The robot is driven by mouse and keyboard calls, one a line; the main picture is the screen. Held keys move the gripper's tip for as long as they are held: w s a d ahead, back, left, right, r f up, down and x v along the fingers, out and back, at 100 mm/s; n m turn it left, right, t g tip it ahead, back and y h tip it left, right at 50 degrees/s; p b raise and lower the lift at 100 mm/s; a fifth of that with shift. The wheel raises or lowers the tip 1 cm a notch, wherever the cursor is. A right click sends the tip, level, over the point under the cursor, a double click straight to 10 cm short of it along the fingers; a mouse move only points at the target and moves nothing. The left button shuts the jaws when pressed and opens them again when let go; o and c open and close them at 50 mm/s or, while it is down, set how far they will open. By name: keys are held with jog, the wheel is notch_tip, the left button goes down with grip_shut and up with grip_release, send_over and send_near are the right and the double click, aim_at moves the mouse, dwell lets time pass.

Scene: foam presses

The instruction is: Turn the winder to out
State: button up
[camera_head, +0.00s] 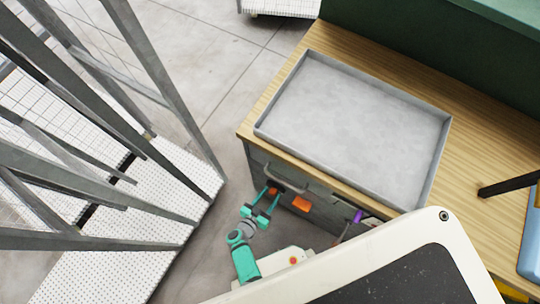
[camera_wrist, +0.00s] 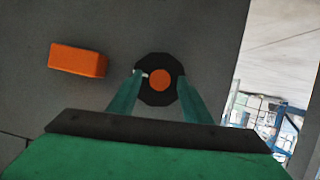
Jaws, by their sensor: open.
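A round black knob with an orange centre (camera_wrist: 159,80), which looks like the winder, is on the grey cabinet front in the wrist view. In the head view a small orange patch (camera_head: 273,191) shows at the same place, partly hidden by my fingers. My gripper (camera_wrist: 160,77) is open, with one teal fingertip at each side of the orange centre, over the black disc. It also shows in the head view (camera_head: 268,193), reaching up to the cabinet front. I cannot tell whether the fingers touch the knob. No in or out marking is readable.
An orange block (camera_wrist: 78,60) sticks out of the front left of the knob; it also shows in the head view (camera_head: 301,203). A bar handle (camera_head: 285,183) is just above. A grey tray (camera_head: 291,56) lies on the wooden top. A metal stair frame (camera_head: 165,80) stands left.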

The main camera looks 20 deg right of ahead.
jog(key=c, duration=1.1)
jog(key=shift+o, duration=0.2)
